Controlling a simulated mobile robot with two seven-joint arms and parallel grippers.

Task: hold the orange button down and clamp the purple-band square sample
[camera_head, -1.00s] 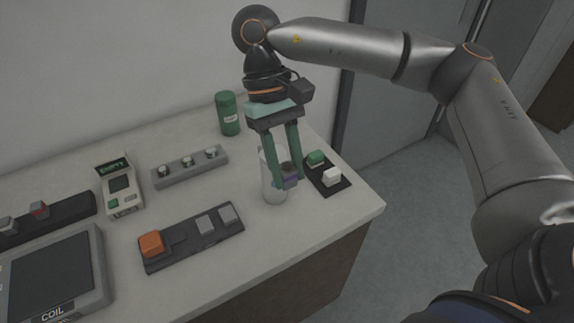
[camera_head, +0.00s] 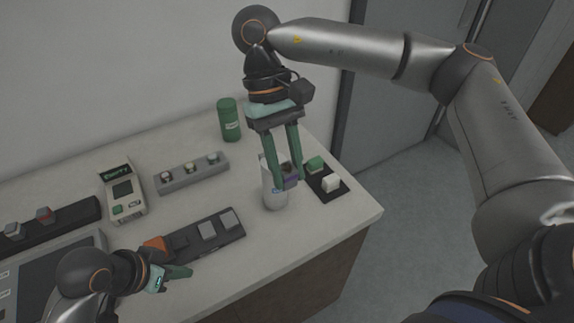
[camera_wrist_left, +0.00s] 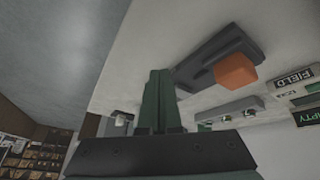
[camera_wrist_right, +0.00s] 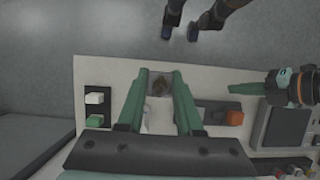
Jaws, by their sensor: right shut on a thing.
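My right gripper (camera_head: 289,183) is shut on the purple-band square sample (camera_head: 291,179). The sample's brownish top shows between the fingers in the right wrist view (camera_wrist_right: 160,87). The orange button (camera_head: 156,244) sits at the left end of a dark bar (camera_head: 190,241); it also shows in the left wrist view (camera_wrist_left: 236,71). My left gripper (camera_head: 188,271) is shut and empty, in front of the bar. Its fingers lie together in the left wrist view (camera_wrist_left: 156,85), apart from the button.
A black pad (camera_head: 327,190) with green and white blocks is right of the cylinder. A green canister (camera_head: 229,120), a grey rack (camera_head: 191,177) and a small device reading EMPTY (camera_head: 122,193) stand behind. A screen unit (camera_head: 40,275) is at left, partly hidden by my left arm.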

